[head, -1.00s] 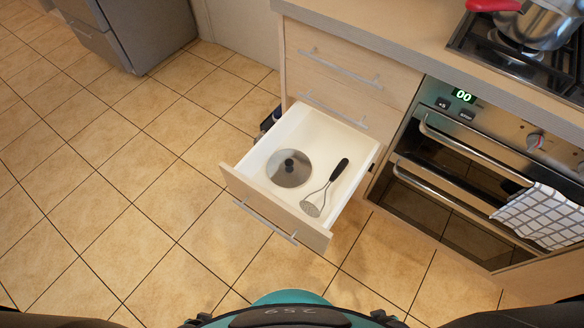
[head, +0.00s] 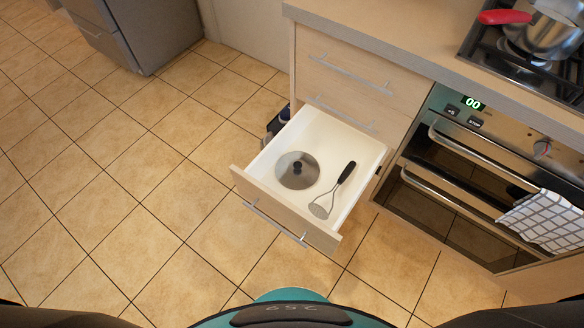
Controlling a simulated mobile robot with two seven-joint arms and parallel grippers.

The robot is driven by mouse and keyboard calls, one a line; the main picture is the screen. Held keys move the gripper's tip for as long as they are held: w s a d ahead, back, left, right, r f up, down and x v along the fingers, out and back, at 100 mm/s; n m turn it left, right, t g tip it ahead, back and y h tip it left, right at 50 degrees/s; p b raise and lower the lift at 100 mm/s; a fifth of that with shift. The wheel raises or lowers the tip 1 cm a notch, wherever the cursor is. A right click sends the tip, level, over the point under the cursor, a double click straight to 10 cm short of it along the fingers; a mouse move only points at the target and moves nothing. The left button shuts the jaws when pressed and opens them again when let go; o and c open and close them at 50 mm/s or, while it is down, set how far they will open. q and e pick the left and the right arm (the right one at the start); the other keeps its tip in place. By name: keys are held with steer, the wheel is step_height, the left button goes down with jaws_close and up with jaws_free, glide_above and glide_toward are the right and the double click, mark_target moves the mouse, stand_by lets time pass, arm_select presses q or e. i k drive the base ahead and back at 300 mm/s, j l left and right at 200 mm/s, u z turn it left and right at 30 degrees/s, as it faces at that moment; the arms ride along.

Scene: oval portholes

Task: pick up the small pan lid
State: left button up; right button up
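Neither of my grippers shows in the head view. Only dark parts of my arms show at the bottom corners, so nothing of mine is seen near the lid.
A masher with a black handle (head: 346,173) lies right of the lid in the drawer. The oven (head: 470,165) with a checkered towel (head: 545,220) is to the right. A pan (head: 548,38) stands on the stove. A dark object (head: 277,121) is behind the drawer's left side. Tiled floor left is clear.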

mark_target(297, 170)
steer(key=i+j+z, duration=0.1)
steer(key=j+z, duration=0.3)
steer(key=j, duration=0.75)
steer(key=z, duration=1.35)
